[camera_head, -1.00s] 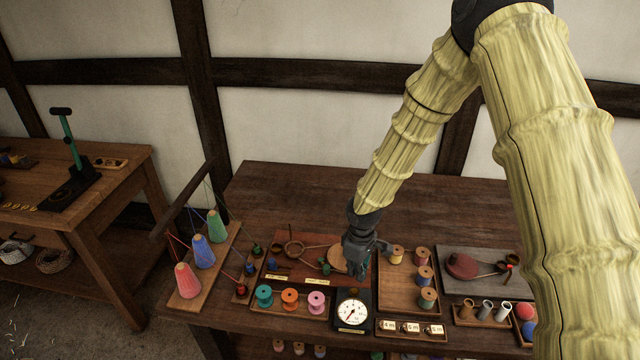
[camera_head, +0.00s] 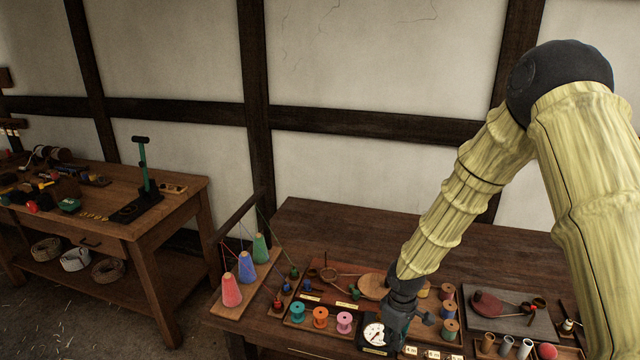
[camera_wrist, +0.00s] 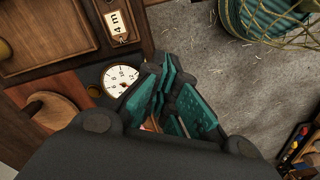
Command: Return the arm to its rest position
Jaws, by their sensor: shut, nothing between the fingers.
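My gripper (camera_head: 395,330) is at the end of my bent, yellowish arm, low over the front of the dark wooden bench (camera_head: 330,225), beside the round white dial (camera_head: 374,334). In the wrist view my gripper's teal-padded fingers (camera_wrist: 165,112) are close together with nothing held between them. The dial also shows in the wrist view (camera_wrist: 121,80), just left of the fingers. The gripper hides part of the bench behind it in the head view.
Cones of red, blue and green thread (camera_head: 246,266) stand on the bench's left. Spools (camera_head: 320,317) line the front. A second bench (camera_head: 170,215) with tools stands further left. In the wrist view, a netted teal container (camera_wrist: 268,18) stands on the floor.

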